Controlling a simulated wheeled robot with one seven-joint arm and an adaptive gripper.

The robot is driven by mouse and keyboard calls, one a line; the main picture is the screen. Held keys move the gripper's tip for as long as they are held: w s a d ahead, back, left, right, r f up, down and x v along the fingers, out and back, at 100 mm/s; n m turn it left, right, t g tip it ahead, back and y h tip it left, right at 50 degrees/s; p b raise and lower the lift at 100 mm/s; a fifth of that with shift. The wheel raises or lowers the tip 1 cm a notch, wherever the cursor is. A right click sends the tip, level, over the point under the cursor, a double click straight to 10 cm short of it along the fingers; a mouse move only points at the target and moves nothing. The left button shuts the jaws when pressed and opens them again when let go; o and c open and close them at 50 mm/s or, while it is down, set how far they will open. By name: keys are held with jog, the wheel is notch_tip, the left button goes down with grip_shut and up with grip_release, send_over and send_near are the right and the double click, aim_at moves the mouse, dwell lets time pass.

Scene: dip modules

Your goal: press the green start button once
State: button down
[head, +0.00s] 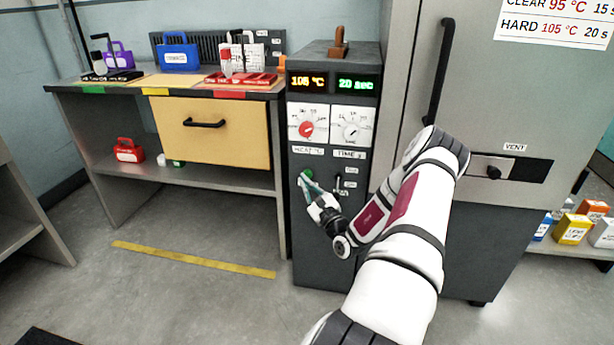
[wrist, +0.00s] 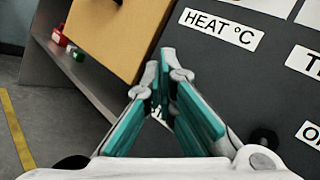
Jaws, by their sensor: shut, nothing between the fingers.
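The green start button (head: 308,173) is on the front of the dark control cabinet (head: 312,262), below the HEAT °C label. My gripper (head: 308,183) is shut and empty, with its teal-padded fingertips right at the button in the head view. I cannot tell whether they touch it. In the wrist view, the closed fingertips (wrist: 166,62) are close to the dark panel, below and left of the HEAT label (wrist: 221,29). The button does not show clearly there, and the fingers may hide it. The displays read 105 °C (head: 308,82) and 20 sec (head: 357,84).
A red heat dial (head: 307,128) and a time dial (head: 352,130) sit above the button. A black lever switch (head: 338,184) is just right of my gripper. A workbench with a yellow drawer (head: 216,140) stands close on the left. The floor in front is clear.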

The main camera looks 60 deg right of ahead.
jog(key=shift+s+a+p, duration=0.3)
jog(key=shift+a, duration=0.4)
jog(key=shift+s+a+p, duration=0.25)
jog(key=shift+a+p, duration=0.05)
jog(key=shift+a, duration=0.35)
jog(key=shift+s+a+p, duration=0.3)
jog(key=shift+a, duration=0.4)
